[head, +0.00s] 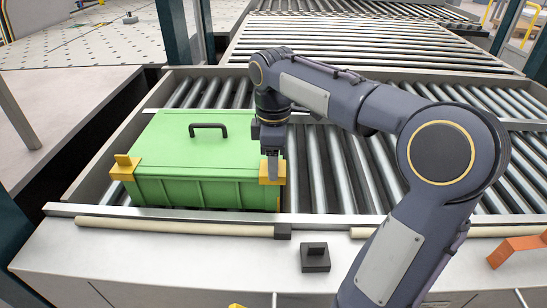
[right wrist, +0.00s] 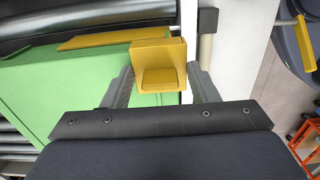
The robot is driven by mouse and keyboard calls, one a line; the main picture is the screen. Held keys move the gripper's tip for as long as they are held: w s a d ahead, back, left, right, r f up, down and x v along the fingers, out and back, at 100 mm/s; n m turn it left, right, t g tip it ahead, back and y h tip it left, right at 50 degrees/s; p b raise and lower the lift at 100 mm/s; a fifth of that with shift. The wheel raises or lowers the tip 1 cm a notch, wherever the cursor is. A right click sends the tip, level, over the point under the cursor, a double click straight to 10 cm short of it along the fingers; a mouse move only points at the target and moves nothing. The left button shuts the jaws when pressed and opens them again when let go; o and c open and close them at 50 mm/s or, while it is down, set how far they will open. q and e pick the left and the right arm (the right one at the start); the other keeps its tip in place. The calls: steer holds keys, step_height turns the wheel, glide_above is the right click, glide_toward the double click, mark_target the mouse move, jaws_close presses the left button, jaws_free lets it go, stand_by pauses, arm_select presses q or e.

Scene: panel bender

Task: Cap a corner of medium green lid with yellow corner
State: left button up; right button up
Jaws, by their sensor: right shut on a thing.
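The green lid (head: 190,135) with a black handle covers a green box (head: 205,192) on the roller conveyor. A yellow corner (head: 124,168) sits on the lid's front left corner. My right gripper (head: 272,172) is shut on another yellow corner (head: 264,180) at the lid's front right corner. In the right wrist view this yellow corner (right wrist: 158,66) lies between the fingers, over the edge of the green lid (right wrist: 90,85). I cannot tell if it is fully seated. My left gripper is not in view.
A black block (head: 315,258) stands on the white front ledge (head: 180,250). A pale rod (head: 170,227) runs along the ledge. An orange bracket (head: 515,247) lies at the right. Rollers (head: 340,170) right of the box are empty, with my right arm above them.

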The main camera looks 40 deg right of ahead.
steer(key=shift+f, duration=0.2)
steer(key=o, duration=1)
steer(key=shift+o, duration=0.2)
step_height(320, 180, up, 8)
steer(key=shift+f+p, duration=0.1)
steer(key=shift+p, duration=0.3)
steer(key=shift+s, duration=0.1)
steer(key=s+a+f+m+t+y, duration=0.1)
steer(key=s+a+f+m+t, duration=0.1)
steer(key=s+a+f+m, duration=0.2)
steer(key=s+a+f+m+t+y, duration=0.1)
steer(key=s+a+f+m, duration=0.3)
steer(key=s+f, duration=0.2)
steer(key=s+a+f+m+t+y, duration=0.1)
steer(key=s+a+f+m+t, duration=0.1)
steer(key=s+a+f, duration=0.3)
steer(key=shift+s+m+t+y, duration=0.35)
steer(key=shift+s+m, duration=0.25)
steer(key=shift+m, duration=0.3)
